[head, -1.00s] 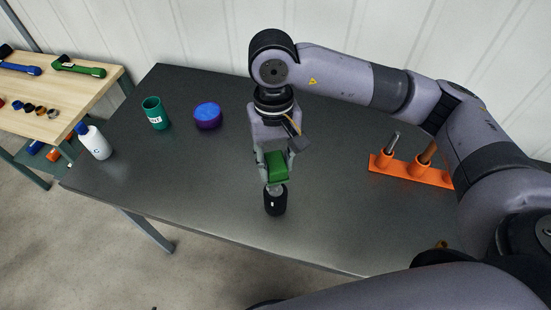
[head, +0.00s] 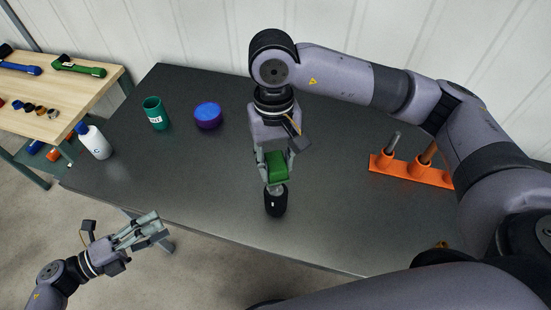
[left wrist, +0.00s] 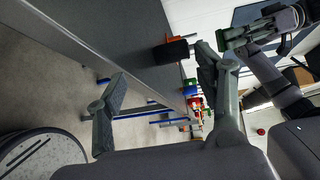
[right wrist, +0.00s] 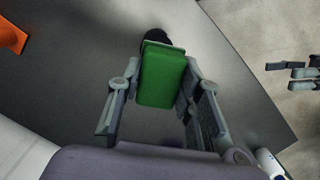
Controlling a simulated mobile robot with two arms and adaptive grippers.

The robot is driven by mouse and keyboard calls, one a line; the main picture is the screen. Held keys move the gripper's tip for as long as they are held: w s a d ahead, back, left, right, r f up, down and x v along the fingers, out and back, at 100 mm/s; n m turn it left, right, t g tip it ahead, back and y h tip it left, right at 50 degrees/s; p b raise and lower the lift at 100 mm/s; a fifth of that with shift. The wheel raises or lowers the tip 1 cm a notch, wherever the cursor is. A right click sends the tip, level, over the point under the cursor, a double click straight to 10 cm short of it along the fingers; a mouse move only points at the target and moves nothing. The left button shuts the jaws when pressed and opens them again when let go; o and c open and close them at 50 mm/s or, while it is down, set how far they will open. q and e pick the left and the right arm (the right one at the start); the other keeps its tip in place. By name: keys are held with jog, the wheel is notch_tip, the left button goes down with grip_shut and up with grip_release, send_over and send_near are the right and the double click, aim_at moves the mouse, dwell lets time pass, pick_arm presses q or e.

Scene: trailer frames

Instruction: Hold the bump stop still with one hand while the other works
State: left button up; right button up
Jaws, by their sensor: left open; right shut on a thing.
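The bump stop appears to be the black cylinder (head: 276,203), upright on the dark table near its front edge. A short metal piece shows at its top, below a green block (head: 277,166). My right gripper (head: 278,170) is shut on the green block, directly above the cylinder. The right wrist view shows the green block (right wrist: 162,76) between the fingers, hiding most of the black cylinder (right wrist: 157,36). My left gripper (head: 155,228) is open and empty, off the table's front edge, left of the cylinder. The left wrist view shows the cylinder (left wrist: 172,51) beyond its spread fingers.
A green cup (head: 155,114), a blue and purple round thing (head: 207,115) and a white bottle (head: 96,144) stand on the table's left. An orange rack (head: 412,170) holding rods stands at the right. A wooden bench (head: 75,96) with parts is further left.

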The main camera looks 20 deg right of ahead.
pick_arm(q)
jog(key=s+d+m+g, duration=0.1)
jog(key=d+m+g, duration=0.3)
jog(key=d+m, duration=0.45)
jog(key=m+g+y, duration=0.1)
jog(key=m+y, duration=0.1)
jog(key=m, duration=1)
send_near(271, 202)
jog(key=f, duration=0.1)
jog(key=w+f, duration=0.1)
jog(key=f, duration=0.1)
jog(key=w+f, duration=0.1)
jog(key=f, duration=0.1)
jog(key=shift+w+d+f, duration=0.1)
jog(key=shift+d+f, duration=0.1)
jog(key=shift+d, duration=0.2)
jog(key=shift+x, duration=4.95)
jog(key=shift+r, duration=0.15)
jog(key=shift+c, duration=0.2)
jog(key=c, duration=0.7)
